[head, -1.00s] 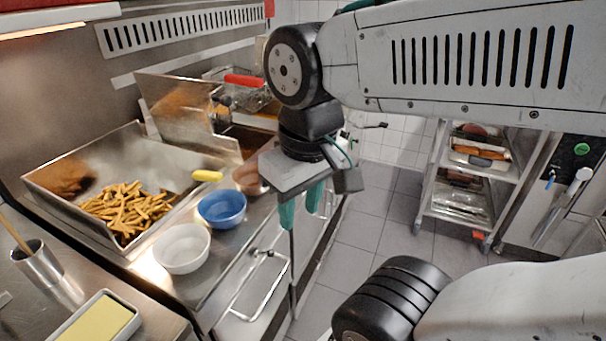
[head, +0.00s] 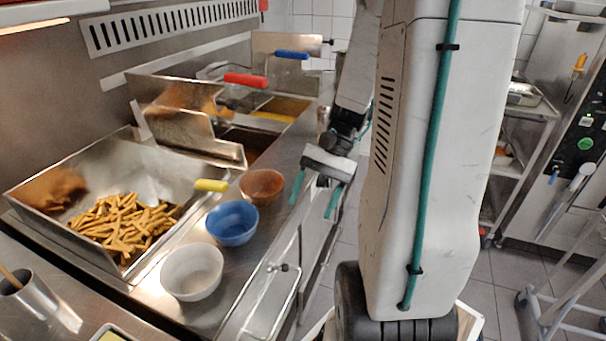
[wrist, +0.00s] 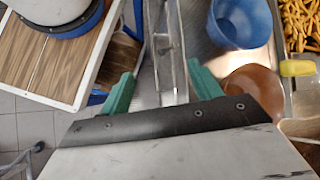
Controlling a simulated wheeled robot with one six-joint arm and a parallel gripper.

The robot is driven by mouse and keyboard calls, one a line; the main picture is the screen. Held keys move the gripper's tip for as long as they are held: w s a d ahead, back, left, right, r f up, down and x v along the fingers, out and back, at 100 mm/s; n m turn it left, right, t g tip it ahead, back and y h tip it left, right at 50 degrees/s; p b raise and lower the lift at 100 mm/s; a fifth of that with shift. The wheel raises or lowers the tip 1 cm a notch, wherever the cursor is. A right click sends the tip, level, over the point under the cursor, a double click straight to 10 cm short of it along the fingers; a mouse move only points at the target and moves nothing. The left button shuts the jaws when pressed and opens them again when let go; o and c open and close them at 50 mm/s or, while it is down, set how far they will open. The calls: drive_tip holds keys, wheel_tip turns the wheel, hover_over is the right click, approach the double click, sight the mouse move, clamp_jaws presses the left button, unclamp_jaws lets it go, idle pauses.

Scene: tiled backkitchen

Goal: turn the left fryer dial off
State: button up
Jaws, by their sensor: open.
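The fryer (head: 285,125) stands along the left wall, with oil wells and baskets with a red handle (head: 246,80) and a blue handle (head: 291,55). Its front is seen at a steep slant and is partly behind my arm. I cannot make out the left fryer dial in either view. My gripper (head: 313,200) is open and empty, its two green fingers pointing down beside the counter's front edge, right of the brown bowl. In the wrist view my gripper (wrist: 160,75) has a metal handle rail (wrist: 165,35) showing between and beyond its fingers.
A brown bowl (head: 262,186), blue bowl (head: 232,223) and white bowl (head: 192,272) line the counter's front edge. A fries tray (head: 150,165) with a yellow-handled tool (head: 211,185) lies behind them. A rack (head: 510,172) stands at right. Floor shows between.

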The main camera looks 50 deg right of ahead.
drive_tip(key=w+d+f+m+t+y, duration=0.3)
drive_tip(key=d+f+m+t+y, duration=0.1)
drive_tip(key=d+f+m+t, duration=0.4)
drive_tip(key=m+t+h, duration=0.5)
drive_tip(key=m+t, duration=0.3)
drive_tip(key=t, duration=0.2)
approach(328, 186)
drive_tip(key=w+a+r, duration=0.1)
drive_tip(key=w, duration=0.1)
drive_tip(key=shift+r+x, duration=0.15)
drive_tip(key=shift+x, duration=1.8)
drive_tip(key=shift+r+x, duration=0.15)
drive_tip(key=shift+x, duration=1.8)
drive_tip(key=c, duration=0.9)
